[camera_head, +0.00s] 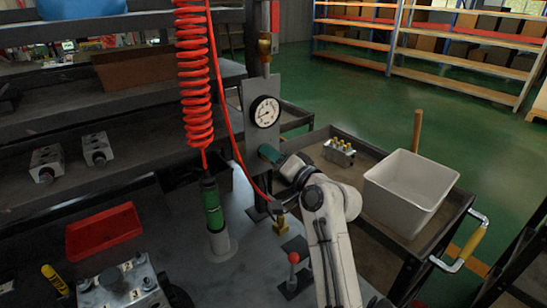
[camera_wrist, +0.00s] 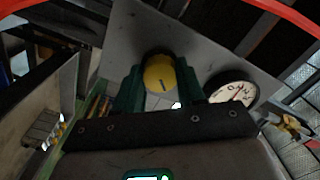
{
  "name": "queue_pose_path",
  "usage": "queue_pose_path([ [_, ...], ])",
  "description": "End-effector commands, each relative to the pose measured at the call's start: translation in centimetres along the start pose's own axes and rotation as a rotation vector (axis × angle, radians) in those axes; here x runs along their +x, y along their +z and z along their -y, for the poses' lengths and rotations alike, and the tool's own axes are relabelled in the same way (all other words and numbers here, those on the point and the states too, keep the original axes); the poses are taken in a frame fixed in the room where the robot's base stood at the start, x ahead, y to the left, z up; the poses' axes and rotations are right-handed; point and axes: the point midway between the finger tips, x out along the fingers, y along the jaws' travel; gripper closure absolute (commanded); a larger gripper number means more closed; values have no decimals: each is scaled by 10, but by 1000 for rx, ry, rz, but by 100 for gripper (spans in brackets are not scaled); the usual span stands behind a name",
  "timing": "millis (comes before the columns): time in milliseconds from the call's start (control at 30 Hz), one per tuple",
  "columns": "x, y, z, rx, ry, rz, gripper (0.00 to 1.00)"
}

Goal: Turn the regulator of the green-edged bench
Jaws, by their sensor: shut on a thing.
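The regulator's yellow round knob (camera_wrist: 160,80) with a dark line mark sits on a grey plate in the wrist view. My gripper (camera_wrist: 160,70) has its green fingers on both sides of the knob and is shut on it. In the head view my gripper (camera_head: 270,154) reaches the lower part of the upright grey plate (camera_head: 247,93), and the knob is hidden behind it. A round white pressure gauge (camera_head: 265,112) is on the plate just above my gripper; it also shows right of the knob in the wrist view (camera_wrist: 232,92). I cannot make out a green edge on the bench (camera_head: 160,235).
A red coiled hose (camera_head: 194,75) hangs left of the plate above a green cylinder (camera_head: 212,205). A thin red hose loops close to my gripper. A cart with a white bin (camera_head: 408,190) stands right of my arm. A red tray (camera_head: 103,230) and a valve block (camera_head: 122,285) are at left.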

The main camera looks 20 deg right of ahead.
Motion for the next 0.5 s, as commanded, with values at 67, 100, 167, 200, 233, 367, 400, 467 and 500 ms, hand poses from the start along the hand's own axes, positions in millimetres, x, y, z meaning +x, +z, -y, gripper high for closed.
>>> queue_pose_path([
  [67,0,0,-1,0,1,0,75],
  [100,0,0,-1,0,1,0,79],
  [167,0,0,-1,0,1,0,85],
  [200,0,0,-1,0,1,0,88],
  [233,0,0,-1,0,1,0,91],
  [367,0,0,-1,4,2,0,92],
  [400,0,0,-1,8,2,0,92],
  [467,0,0,0,19,2,0,92],
  [500,0,-1,0,30,1,0,92],
])
